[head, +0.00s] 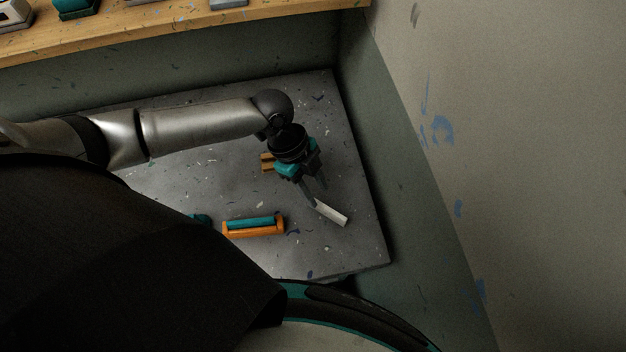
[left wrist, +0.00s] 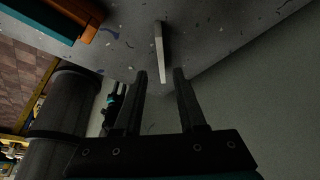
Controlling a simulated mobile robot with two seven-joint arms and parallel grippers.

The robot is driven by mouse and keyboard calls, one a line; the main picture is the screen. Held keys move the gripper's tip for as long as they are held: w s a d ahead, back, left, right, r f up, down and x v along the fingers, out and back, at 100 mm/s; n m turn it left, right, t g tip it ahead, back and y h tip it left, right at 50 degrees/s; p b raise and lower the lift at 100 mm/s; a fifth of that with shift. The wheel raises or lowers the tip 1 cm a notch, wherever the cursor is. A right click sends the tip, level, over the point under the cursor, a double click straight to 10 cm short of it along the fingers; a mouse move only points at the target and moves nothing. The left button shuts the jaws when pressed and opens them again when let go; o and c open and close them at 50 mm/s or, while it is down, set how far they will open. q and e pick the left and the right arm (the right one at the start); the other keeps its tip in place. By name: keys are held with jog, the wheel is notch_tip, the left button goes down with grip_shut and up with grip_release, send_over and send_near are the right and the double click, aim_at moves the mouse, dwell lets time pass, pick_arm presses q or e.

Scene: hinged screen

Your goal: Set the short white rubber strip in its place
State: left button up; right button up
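The short white rubber strip (head: 331,213) lies on the speckled grey table top (head: 190,185), in its right part. It also shows in the left wrist view (left wrist: 160,48), with its near end between and slightly beyond my fingertips. My left gripper (head: 318,193) reaches down over the strip's upper left end in the head view. Its fingers (left wrist: 160,75) stand apart on either side of the strip's line, with gaps visible, so it is open and empty. An orange holder (head: 256,234) with a teal bar (head: 250,223) lies left of the strip.
A small yellow-brown block (head: 267,162) sits left of my left gripper. A teal thing (head: 200,218) is partly hidden near the left. A wooden shelf (head: 180,22) with several items runs along the back. A wall (head: 500,120) stands beyond the table's right edge.

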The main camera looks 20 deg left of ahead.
aim_at(325, 207)
pick_arm(q)
jog(key=b+x, duration=0.3)
jog(key=x, duration=0.2)
jog(key=shift+d+f+b, duration=0.2)
jog(key=shift+f+b, duration=0.35)
jog(key=shift+f, duration=0.05)
grip_shut()
pick_arm(e)
jog(key=f, duration=0.2)
jog(key=w+f, duration=0.1)
jog(key=f, duration=0.1)
jog(key=shift+w+f, duration=0.15)
jog(key=shift+f, duration=0.1)
pick_arm(q)
jog(key=shift+r, duration=0.1)
notch_tip(325, 207, up, 4)
jog(key=p, duration=0.4)
pick_arm(e)
notch_tip(325, 207, up, 4)
jog(key=shift+a+r, duration=0.1)
jog(key=shift+a, duration=0.05)
pick_arm(q)
jog(key=shift+w, duration=0.1)
